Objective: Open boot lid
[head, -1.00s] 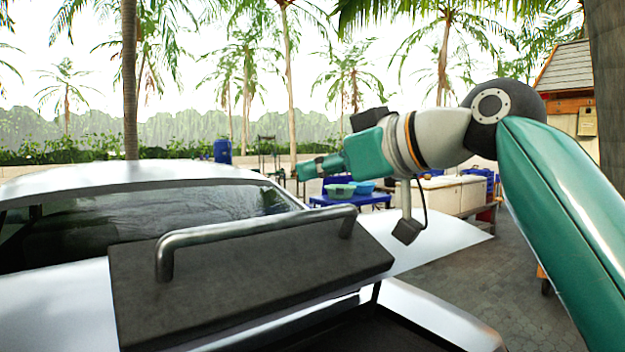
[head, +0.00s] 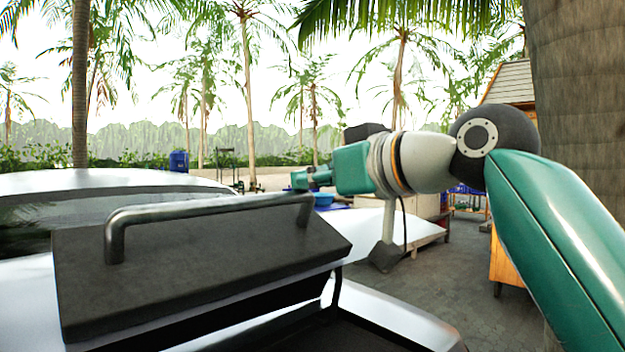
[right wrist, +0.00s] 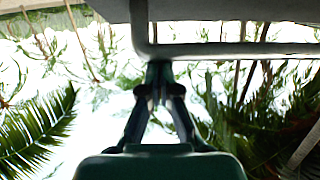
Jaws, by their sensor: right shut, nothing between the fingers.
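The boot lid (head: 200,265) is a dark grey panel at the rear of a silver-white car, in the lower left of the head view. It is tilted up, with a dark opening showing below its front edge. A bar-shaped metal handle (head: 200,208) is fixed on top of it. My right gripper (head: 298,180) is shut and empty, close to the handle's right end. In the right wrist view its closed fingertips (right wrist: 160,72) are right by the handle bar (right wrist: 235,50); I cannot tell whether they touch. My left gripper is not in view.
The car roof (head: 110,180) and rear window lie behind the lid. A tree trunk (head: 580,120) stands at the right, with an orange cabinet (head: 508,262) beside it. A blue barrel (head: 179,162) is far back. Paved ground (head: 430,285) is free to the right.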

